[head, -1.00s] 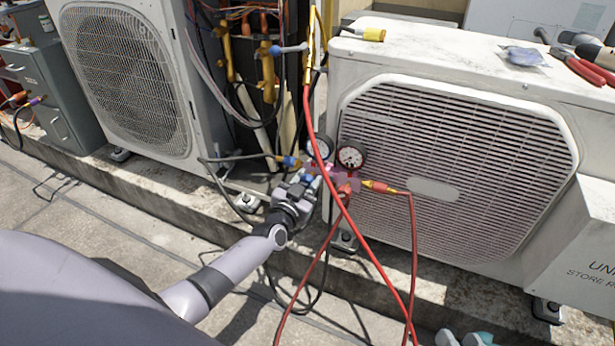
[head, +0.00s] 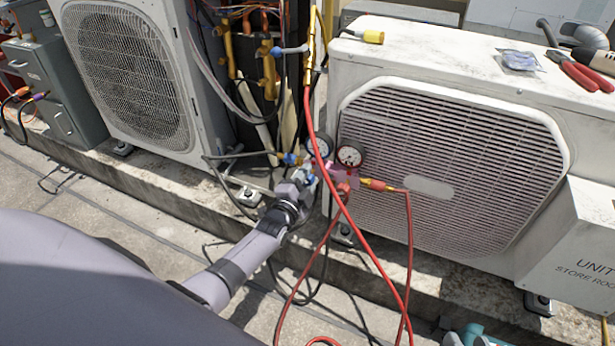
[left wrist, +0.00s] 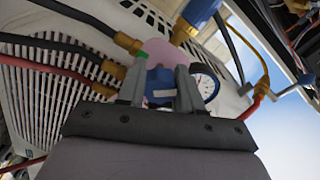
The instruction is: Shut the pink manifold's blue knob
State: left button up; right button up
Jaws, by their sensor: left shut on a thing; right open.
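The pink manifold (head: 345,176) stands in front of the right condenser, with two round gauges on top. Its blue knob (left wrist: 160,84) shows in the left wrist view, between the two grey fingers of my left gripper (left wrist: 160,92). My left gripper (head: 306,180) reaches the manifold's left side in the head view and is shut on the blue knob. The fingers hide the knob's sides. The pink body (left wrist: 164,52) rises just behind the knob in the left wrist view.
Red hoses (head: 408,250) hang from the manifold and cross in front of it. The right condenser (head: 440,50) carries red-handled pliers (head: 578,72) and a small plastic bag (head: 519,60). Another condenser (head: 125,75) stands left. Concrete floor is open at lower left.

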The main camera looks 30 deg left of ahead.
pick_arm(q)
jog(key=m, duration=0.2)
jog(key=shift+s+a+f+m, duration=0.1)
jog(key=shift+f+m, duration=0.1)
jog(key=shift+m, duration=0.2)
jog(key=m+b, duration=0.1)
jog(key=m, duration=0.2)
jog(key=shift+a+r+m, duration=0.1)
jog(key=shift+m, duration=0.7)
pick_arm(e)
jog(key=shift+w+a+f, duration=0.1)
jog(key=shift+a+f, duration=0.2)
jog(key=shift+a, duration=0.15)
jog(key=shift+w+r+y, duration=0.1)
jog(key=shift+r+y, duration=0.05)
jog(key=shift+y, duration=0.15)
pick_arm(q)
jog(key=o, duration=1)
jog(key=shift+a+r, duration=0.1)
pick_arm(e)
jog(key=shift+a, duration=0.1)
